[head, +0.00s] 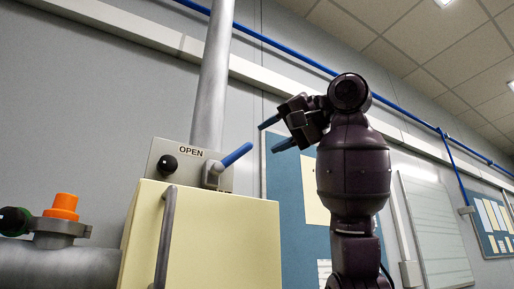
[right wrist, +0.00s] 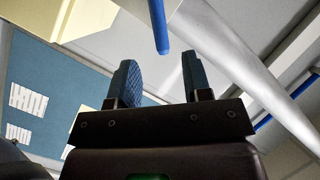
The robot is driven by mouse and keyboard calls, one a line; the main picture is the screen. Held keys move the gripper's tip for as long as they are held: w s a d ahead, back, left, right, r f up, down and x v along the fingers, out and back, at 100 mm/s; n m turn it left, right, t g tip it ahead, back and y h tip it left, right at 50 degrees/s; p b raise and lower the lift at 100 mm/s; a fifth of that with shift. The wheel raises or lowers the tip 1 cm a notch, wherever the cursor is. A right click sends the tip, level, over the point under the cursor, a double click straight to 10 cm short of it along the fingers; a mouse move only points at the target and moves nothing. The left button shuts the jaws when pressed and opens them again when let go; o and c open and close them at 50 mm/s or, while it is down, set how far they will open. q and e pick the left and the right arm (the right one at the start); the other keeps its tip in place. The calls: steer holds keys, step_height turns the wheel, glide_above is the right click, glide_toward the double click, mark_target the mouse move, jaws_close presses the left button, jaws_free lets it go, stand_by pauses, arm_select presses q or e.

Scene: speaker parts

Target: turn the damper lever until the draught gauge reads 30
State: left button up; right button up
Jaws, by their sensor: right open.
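The damper lever (head: 235,155) has a blue grip on a metal hub. It sits on a grey plate marked OPEN (head: 190,151), at the base of a metal pipe. The grip points up and to the right. My right gripper (head: 270,135) is open and empty, to the right of the lever's tip and apart from it. In the right wrist view the blue grip (right wrist: 158,28) shows above the gap between my two fingers (right wrist: 163,70), with nothing between them. I cannot make out a draught gauge or its reading. My left gripper is out of the head view.
A cream cabinet (head: 225,240) with a grey vertical handle (head: 165,235) stands below the lever. A black knob (head: 170,164) is on the plate's left. An orange cap (head: 63,205) tops a grey pipe at far left. A blue board (head: 290,195) hangs behind my arm.

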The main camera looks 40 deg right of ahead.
steer(key=shift+v, duration=1.25)
